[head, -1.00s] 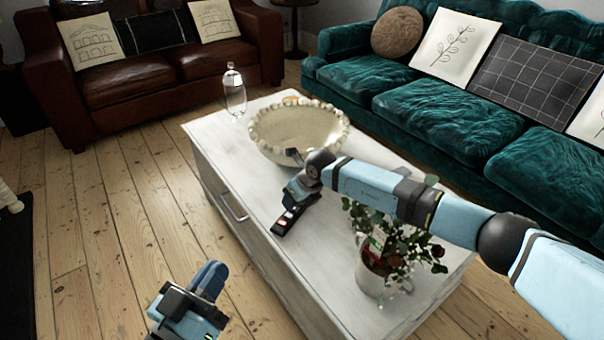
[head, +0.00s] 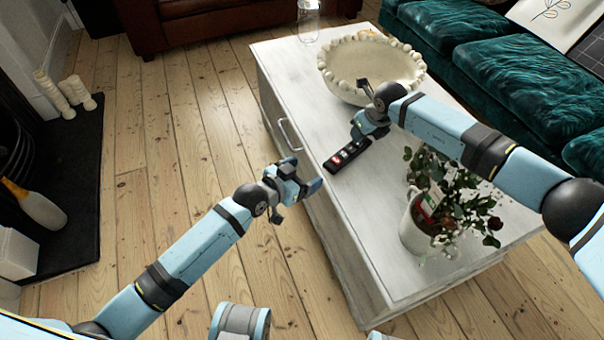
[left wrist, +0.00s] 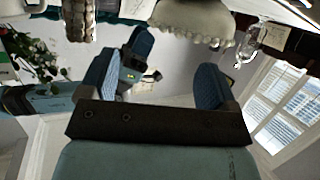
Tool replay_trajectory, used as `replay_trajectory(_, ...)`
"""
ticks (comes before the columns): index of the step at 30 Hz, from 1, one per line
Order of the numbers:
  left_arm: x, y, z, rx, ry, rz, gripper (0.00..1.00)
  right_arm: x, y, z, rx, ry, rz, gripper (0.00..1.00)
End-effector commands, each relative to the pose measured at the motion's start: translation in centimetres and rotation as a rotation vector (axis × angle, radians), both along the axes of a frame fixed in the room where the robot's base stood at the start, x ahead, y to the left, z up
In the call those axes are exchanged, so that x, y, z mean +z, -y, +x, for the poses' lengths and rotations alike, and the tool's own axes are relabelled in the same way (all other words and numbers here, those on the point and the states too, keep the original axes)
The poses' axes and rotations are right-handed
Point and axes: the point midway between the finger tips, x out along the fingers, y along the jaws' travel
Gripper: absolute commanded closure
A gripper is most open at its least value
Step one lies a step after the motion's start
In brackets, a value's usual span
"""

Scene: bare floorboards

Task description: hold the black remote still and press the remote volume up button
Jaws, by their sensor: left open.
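The black remote (head: 347,156) lies on the white coffee table near its left edge, with red and pale buttons facing up. My right gripper (head: 367,128) is over the remote's far end and hides it; I cannot make out whether its fingers are closed on it. My left gripper (head: 305,187) is open and empty beside the table's left edge, left of and nearer than the remote, apart from it. In the left wrist view its two blue fingers (left wrist: 155,85) are spread wide, and my right gripper shows beyond them. Which button is volume up is too small to tell.
The white coffee table (head: 330,200) has a drawer handle on its left side. A beaded bowl (head: 372,65) and a glass bottle (head: 308,20) stand toward its back. A potted plant (head: 415,235) stands right of the remote. Floorboards left of the table are clear.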

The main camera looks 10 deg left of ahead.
Motion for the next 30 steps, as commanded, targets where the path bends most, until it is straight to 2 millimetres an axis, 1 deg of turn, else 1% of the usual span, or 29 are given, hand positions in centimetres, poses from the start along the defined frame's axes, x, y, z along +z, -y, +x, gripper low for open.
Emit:
replay_trajectory(1,-1.0,-0.2,0.7,-0.002,-0.021,0.019,0.17,0.0,0.0,0.0,0.0,0.0,0.0,0.57)
replay_trajectory(3,-2.1,-0.4,1.3,-0.005,-0.044,0.043,0.17,0.0,0.0,0.0,0.0,0.0,0.0,0.57)
replay_trajectory(7,-3.1,-0.3,2.1,-0.008,-0.063,0.057,0.17,0.0,0.0,0.0,0.0,0.0,0.0,0.57)
replay_trajectory(10,-3.5,0.2,2.9,-0.009,-0.064,0.059,0.17,0.0,0.0,0.0,0.0,0.0,0.0,0.57)
replay_trajectory(14,-4.3,1.4,4.6,-0.008,-0.063,0.059,0.17,0.0,0.0,0.0,0.0,0.0,0.0,0.57)
replay_trajectory(24,-6.8,4.9,9.7,-0.009,-0.062,0.059,0.17,0.0,0.0,0.0,0.0,0.0,0.0,0.57)
replay_trajectory(30,-7.8,6.2,11.6,-0.009,-0.062,0.059,0.17,0.0,0.0,0.0,0.0,0.0,0.0,0.57)
